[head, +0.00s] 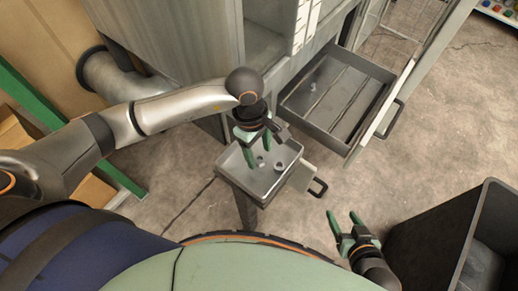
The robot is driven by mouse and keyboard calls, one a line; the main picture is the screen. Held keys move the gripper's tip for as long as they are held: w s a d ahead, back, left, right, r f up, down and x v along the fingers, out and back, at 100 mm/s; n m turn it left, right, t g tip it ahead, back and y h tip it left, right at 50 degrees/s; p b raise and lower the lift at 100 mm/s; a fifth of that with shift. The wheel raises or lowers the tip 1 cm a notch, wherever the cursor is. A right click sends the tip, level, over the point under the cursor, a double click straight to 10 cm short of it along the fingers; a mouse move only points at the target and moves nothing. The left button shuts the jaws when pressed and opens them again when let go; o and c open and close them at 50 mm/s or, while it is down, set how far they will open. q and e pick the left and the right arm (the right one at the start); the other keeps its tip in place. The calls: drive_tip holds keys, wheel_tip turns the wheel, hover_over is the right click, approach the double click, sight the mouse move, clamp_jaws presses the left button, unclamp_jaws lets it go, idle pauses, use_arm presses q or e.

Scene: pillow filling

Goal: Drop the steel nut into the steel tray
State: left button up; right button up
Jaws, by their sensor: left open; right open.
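The steel tray (231,167) is a small grey open box with a dark handle at its right, in front of the grey cabinet. My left gripper (258,152) has green fingers, is open and points down over the tray. Two small grey pieces show in the tray, one (260,162) between the fingertips and one (279,166) to the right. Either could be the steel nut; they are too small to tell. I cannot tell whether the fingers touch the nearer piece. My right gripper (343,218) is open and empty, low at the right, over the floor.
A larger open drawer (297,100) sticks out of the cabinet (175,45) behind and right of the tray. A dark bin (430,230) stands at the lower right. A green bar (45,120) runs along the left. Concrete floor (440,130) is clear between drawer and bin.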

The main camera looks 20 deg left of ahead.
use_arm(q)
wheel_tip(320, 180, up, 13)
drive_tip(key=a+p, duration=0.1)
drive_tip(key=shift+w+a, duration=0.3)
drive_tip(key=shift+w, duration=0.05)
drive_tip(key=shift+f, duration=0.15)
drive_tip(key=shift+s, duration=0.1)
